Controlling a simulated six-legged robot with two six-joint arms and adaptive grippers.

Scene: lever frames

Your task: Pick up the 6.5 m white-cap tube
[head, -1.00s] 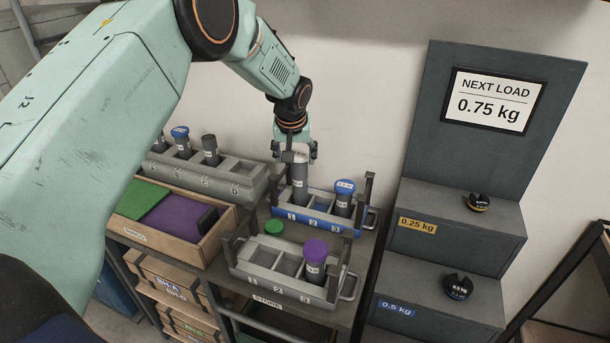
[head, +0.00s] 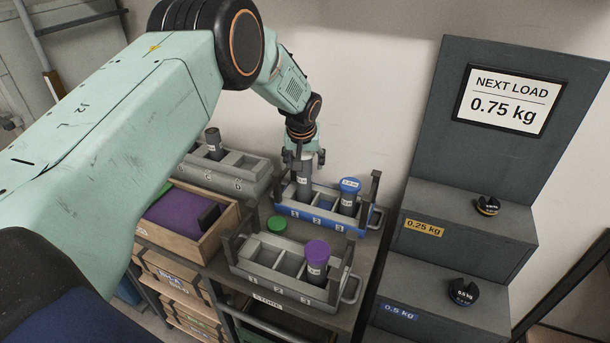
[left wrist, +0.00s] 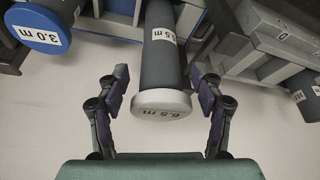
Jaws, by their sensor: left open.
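The white-cap tube (head: 304,184) stands upright in slot 1 of the blue rack (head: 329,223). In the left wrist view its white cap (left wrist: 161,103) reads 6.5 m, and its dark body runs away into the rack. My left gripper (head: 305,158) is above the rack at the top of this tube. In the left wrist view its two fingers are open, one on each side of the cap, with gaps visible. My right gripper is not in view.
A blue-cap tube (head: 348,197), marked 3.0 m in the left wrist view (left wrist: 38,28), stands in slot 3. A grey rack (head: 262,277) in front holds a purple-cap tube (head: 316,260). A green cap (head: 277,224) lies between. Another grey rack (head: 238,185) is left.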

